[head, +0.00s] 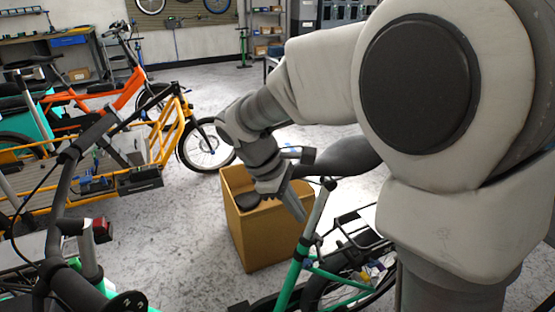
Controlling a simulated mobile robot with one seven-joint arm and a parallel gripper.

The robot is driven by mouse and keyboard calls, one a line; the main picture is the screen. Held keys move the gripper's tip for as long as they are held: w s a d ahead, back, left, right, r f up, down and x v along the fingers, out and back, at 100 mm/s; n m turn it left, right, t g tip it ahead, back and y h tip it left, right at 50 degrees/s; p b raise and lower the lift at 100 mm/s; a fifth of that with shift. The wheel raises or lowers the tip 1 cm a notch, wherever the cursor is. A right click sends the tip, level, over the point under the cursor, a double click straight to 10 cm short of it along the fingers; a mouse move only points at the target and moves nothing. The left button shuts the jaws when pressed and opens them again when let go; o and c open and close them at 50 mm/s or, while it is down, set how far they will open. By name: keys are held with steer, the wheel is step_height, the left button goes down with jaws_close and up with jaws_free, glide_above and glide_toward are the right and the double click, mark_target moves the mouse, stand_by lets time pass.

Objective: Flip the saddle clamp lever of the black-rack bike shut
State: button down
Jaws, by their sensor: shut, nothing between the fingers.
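The green-framed bike (292,277) with a black rack (352,240) stands at the lower right, partly hidden by my arm. Its black saddle (350,157) sits on a silver seat post (317,212). The clamp area (308,242) is where the post enters the green frame. The lever is too small to make out, so I cannot tell whether it is open or flipped shut. My gripper (301,214) points down just left of the seat post, above the clamp area. Its fingers are shut and empty. I cannot tell whether they touch the post.
A cardboard box (262,243) with dark items stands behind and left of the seat post. A yellow cargo bike (165,140) and an orange bike (100,100) stand at the left. Black handlebars (75,150) fill the near left. Grey floor lies open between.

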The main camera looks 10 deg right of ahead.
steer(key=w+a+f+n+h+b, duration=0.1)
steer(key=w+a+f+n, duration=0.1)
steer(key=f, duration=0.4)
steer(key=w+a+f+n+h+b, duration=0.1)
steer(key=w+a+f+n, duration=0.2)
steer(key=f, duration=0.3)
steer(key=shift+a+h, duration=0.15)
steer(key=shift+h, duration=0.15)
steer(key=d+r+b+x, duration=0.1)
steer(key=b+x, duration=0.4)
steer(key=x, duration=0.8)
steer(key=shift+s+d+r, duration=0.25)
steer(key=shift+s+d, duration=0.05)
steer(key=shift+d, duration=0.2)
